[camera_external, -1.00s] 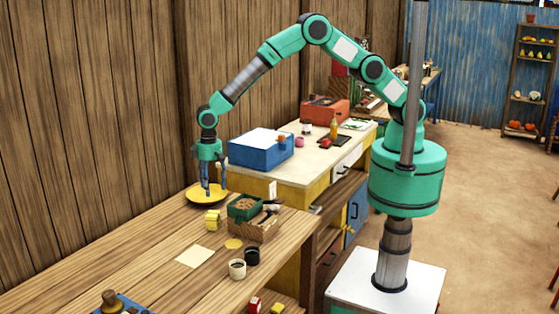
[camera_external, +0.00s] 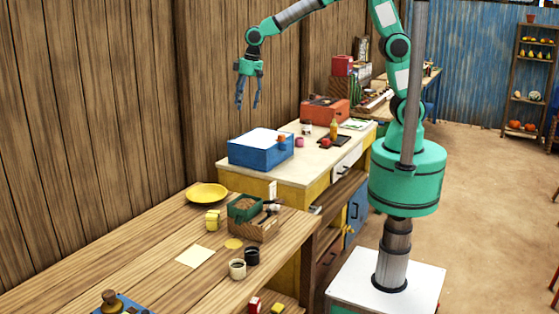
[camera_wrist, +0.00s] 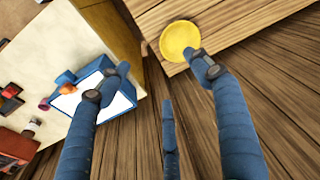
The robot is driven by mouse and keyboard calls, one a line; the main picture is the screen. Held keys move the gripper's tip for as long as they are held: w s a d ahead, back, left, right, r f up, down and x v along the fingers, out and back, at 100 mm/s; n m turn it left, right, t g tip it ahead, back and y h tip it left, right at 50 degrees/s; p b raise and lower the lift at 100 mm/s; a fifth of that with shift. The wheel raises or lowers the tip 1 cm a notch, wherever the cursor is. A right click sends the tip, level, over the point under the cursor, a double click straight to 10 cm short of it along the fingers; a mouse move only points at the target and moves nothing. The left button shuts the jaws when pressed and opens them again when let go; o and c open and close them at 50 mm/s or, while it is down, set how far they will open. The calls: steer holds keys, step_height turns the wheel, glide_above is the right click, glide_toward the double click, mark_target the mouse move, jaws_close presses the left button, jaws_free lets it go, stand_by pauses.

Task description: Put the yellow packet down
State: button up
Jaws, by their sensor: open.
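My gripper (camera_external: 248,102) is open and empty, raised high in front of the wooden wall, above the bench and the blue box. In the wrist view my gripper (camera_wrist: 158,78) has its fingers spread with nothing between them. A small yellow block-like item (camera_external: 212,220), which may be the yellow packet, stands on the wooden bench (camera_external: 140,250). The yellow plate (camera_external: 207,192) lies just behind it, with nothing visible on it. The plate also shows in the wrist view (camera_wrist: 178,40); the small yellow item cannot be made out there.
A wooden crate (camera_external: 252,230) with a green tray (camera_external: 242,213) stands right of the yellow item. Two small cups, a yellow disc and a paper sheet (camera_external: 195,256) lie nearer. A blue box (camera_external: 258,152) stands on the pale-topped counter. The bench's left part is largely clear.

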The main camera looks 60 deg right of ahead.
steer(key=s+d+r+t, duration=0.1)
steer(key=s+d+r, duration=0.3)
steer(key=d, duration=0.3)
steer(key=s+d+r+m, duration=0.1)
steer(key=s+d+r, duration=0.3)
steer(key=d, duration=0.2)
steer(key=s+d+r+t, duration=0.1)
steer(key=s+d+r, duration=0.3)
steer(key=d, duration=0.3)
steer(key=s+d+m, duration=0.1)
steer(key=s+d, duration=0.5)
steer(key=s, duration=0.4)
steer(key=s+d+t+h, duration=0.1)
steer(key=s+d, duration=0.6)
steer(key=s, duration=0.3)
steer(key=shift+d+m+t, duration=0.15)
steer(key=shift+m+t, duration=0.15)
steer(key=shift+m, duration=0.1)
steer(key=shift+f, duration=0.1)
step_height(320, 180, down, 8)
steer(key=b, duration=0.8)
